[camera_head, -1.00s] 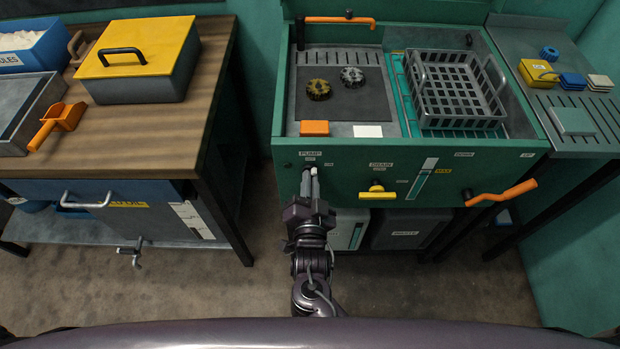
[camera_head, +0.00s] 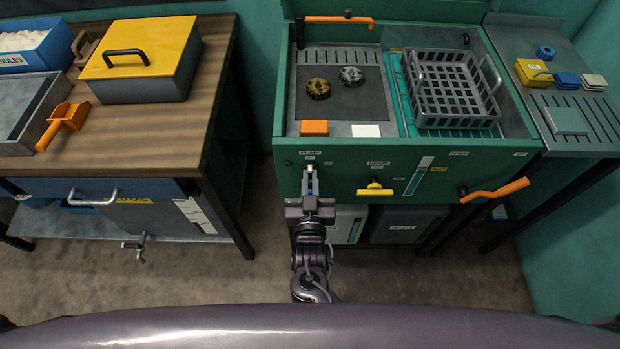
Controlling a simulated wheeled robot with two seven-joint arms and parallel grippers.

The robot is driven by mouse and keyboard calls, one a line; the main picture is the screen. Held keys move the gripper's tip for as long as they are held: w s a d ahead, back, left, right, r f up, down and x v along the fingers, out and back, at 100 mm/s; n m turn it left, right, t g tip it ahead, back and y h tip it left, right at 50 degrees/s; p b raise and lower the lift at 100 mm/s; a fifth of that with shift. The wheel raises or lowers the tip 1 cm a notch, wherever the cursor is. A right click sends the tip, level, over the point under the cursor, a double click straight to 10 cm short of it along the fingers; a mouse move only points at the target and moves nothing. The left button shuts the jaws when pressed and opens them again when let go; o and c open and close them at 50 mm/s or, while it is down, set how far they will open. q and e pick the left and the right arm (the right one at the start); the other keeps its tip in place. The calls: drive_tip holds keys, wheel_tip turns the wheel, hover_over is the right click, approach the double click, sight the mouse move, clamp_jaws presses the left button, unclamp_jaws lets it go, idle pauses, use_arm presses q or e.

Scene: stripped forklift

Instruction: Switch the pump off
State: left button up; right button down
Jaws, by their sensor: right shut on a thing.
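The green wash station (camera_head: 345,185) stands in front of me, with a PUMP label (camera_head: 309,153) at the left of its front panel. My right gripper (camera_head: 310,172) points at the panel just below that label. It is shut on the pump switch, which is mostly hidden between and behind the fingers. Which way the switch is set cannot be made out. My left gripper is not in view.
A yellow drain handle (camera_head: 375,190) and an orange crank (camera_head: 498,191) stick out of the panel to the right. A basket (camera_head: 455,88) sits in the station. A wooden bench (camera_head: 150,140) stands at the left, with open floor between.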

idle(0.4)
drive_tip(key=c, duration=1.5)
unclamp_jaws()
drive_tip(key=s+b, duration=0.1)
drive_tip(key=s, duration=0.6)
drive_tip(key=shift+s, duration=0.4)
